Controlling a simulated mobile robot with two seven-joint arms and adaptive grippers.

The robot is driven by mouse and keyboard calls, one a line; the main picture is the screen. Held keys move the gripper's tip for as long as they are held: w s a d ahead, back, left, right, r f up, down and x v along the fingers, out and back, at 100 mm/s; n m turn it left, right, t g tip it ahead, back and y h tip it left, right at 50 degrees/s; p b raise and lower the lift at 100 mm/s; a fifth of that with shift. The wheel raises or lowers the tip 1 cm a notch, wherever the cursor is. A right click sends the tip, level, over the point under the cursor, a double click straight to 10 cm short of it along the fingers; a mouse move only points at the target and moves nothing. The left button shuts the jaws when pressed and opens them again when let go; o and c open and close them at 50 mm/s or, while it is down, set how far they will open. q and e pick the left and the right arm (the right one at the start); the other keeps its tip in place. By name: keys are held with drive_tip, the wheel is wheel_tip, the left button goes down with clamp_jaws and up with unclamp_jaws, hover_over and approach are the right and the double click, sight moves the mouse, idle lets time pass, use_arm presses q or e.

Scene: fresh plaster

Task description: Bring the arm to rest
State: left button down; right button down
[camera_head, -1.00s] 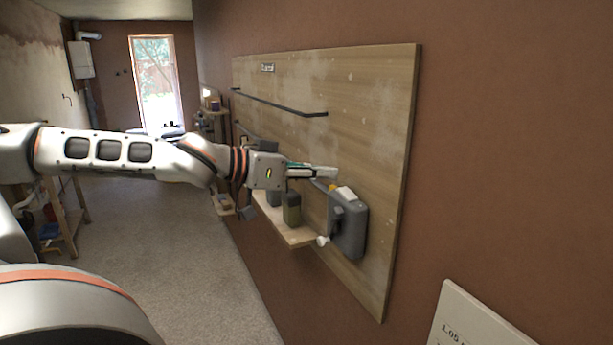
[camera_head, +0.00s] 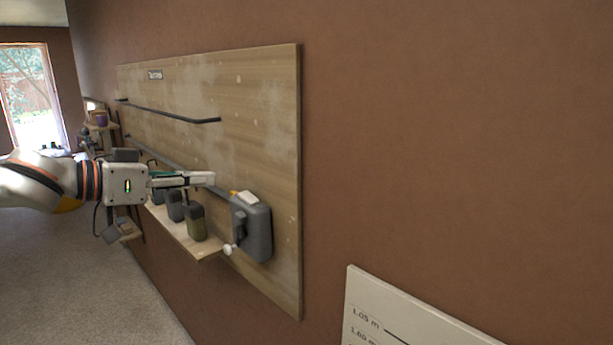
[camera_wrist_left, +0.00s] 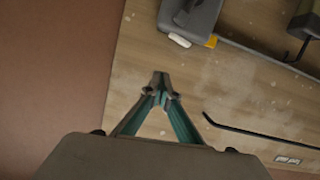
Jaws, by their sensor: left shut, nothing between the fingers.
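My left gripper (camera_head: 212,179) comes in from the left in the head view, in front of the wooden wall board (camera_head: 262,110). Its fingers are together with nothing between them. In the left wrist view the fingertips (camera_wrist_left: 160,82) meet over bare board. A grey box-like device (camera_head: 252,228) with a white and yellow top is on the board, just right of and below the fingertips. It also shows at the top of the left wrist view (camera_wrist_left: 192,18), apart from the fingers. My right gripper is not in view.
A black rail (camera_head: 175,115) runs across the board. A white marked panel (camera_head: 385,315) is at lower right. Floor (camera_head: 70,290) at lower left looks clear.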

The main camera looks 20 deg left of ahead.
use_arm(q)
drive_tip(key=d+f+m, duration=0.2)
drive_tip(key=d+f, duration=0.3)
drive_tip(key=f, duration=0.4)
drive_tip(key=w+d+f+m+y, duration=0.15)
drive_tip(key=d+f, duration=0.25)
drive_tip(key=f, duration=0.4)
drive_tip(key=d+f+m+h, duration=0.1)
drive_tip(key=d+f+m, duration=0.1)
drive_tip(key=d+f, duration=0.5)
drive_tip(key=s+a+f+n+g+y, duration=0.1)
drive_tip(key=s+a+f+g+y, duration=0.3)
drive_tip(key=s+f, duration=0.6)
drive_tip(key=s+a+f+n+g+y, duration=0.1)
drive_tip(key=s+a+f+g+y, duration=0.2)
drive_tip(key=s+a+f+y, duration=0.55)
drive_tip(key=w+d+f+n+t+h, duration=0.1)
drive_tip(key=d+f+n+t+h, duration=0.2)
drive_tip(key=d+f+h, duration=0.6)
drive_tip(key=d+f+t, duration=0.1)
drive_tip(key=d+f, duration=0.6)
drive_tip(key=d, duration=0.1)
drive_tip(key=shift+w+d+h, duration=0.3)
drive_tip(key=shift+w+d, duration=0.05)
drive_tip(key=shift+a, duration=0.1)
